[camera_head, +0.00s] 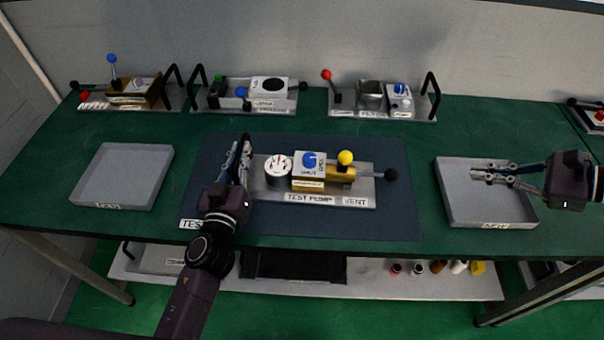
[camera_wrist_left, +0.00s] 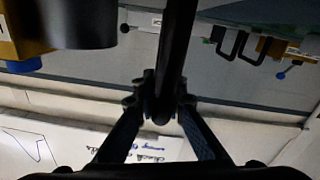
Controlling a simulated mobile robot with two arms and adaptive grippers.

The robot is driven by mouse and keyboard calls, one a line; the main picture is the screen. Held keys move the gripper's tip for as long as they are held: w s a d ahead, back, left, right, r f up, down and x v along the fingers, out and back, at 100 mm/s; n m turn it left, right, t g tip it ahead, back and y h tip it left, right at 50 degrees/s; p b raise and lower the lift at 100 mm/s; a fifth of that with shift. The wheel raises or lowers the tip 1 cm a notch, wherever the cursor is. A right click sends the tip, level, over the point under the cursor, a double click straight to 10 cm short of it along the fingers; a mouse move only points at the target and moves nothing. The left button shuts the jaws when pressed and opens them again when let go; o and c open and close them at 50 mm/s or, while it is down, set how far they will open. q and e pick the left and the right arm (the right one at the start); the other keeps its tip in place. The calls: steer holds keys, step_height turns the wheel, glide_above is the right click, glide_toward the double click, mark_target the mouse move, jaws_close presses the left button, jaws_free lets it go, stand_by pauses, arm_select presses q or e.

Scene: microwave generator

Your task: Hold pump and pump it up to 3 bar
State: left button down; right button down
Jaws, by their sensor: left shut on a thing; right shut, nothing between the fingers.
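The test pump (camera_head: 312,193) sits on the dark mat in the middle of the table. It has a round white gauge (camera_head: 278,168), a blue knob (camera_head: 309,160), a yellow knob (camera_head: 345,157) and a black ball-ended lever (camera_head: 390,174) at its right. My left gripper (camera_head: 240,152) is shut on the black handle (camera_wrist_left: 172,60) at the pump's left end; the handle runs between the fingers in the left wrist view. The gauge reading is too small to tell. My right gripper (camera_head: 480,173) is shut and empty, above the right grey tray, apart from the pump.
A grey tray (camera_head: 78,190) stands at the left and another (camera_head: 462,212) at the right; both look empty. Three other device panels stand along the back: left (camera_head: 128,100), middle (camera_head: 262,103) and right (camera_head: 375,115). The dark mat (camera_head: 330,228) is clear in front of the pump.

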mark_target(234, 177)
arm_select(q)
steer(key=c, duration=1.9)
jaws_free()
steer(key=shift+f, duration=0.3)
steer(key=shift+w, duration=0.1)
steer(key=shift+r, duration=0.1)
steer(key=s, duration=1.2)
steer(key=shift+a, duration=0.2)
steer(key=shift+s, duration=0.1)
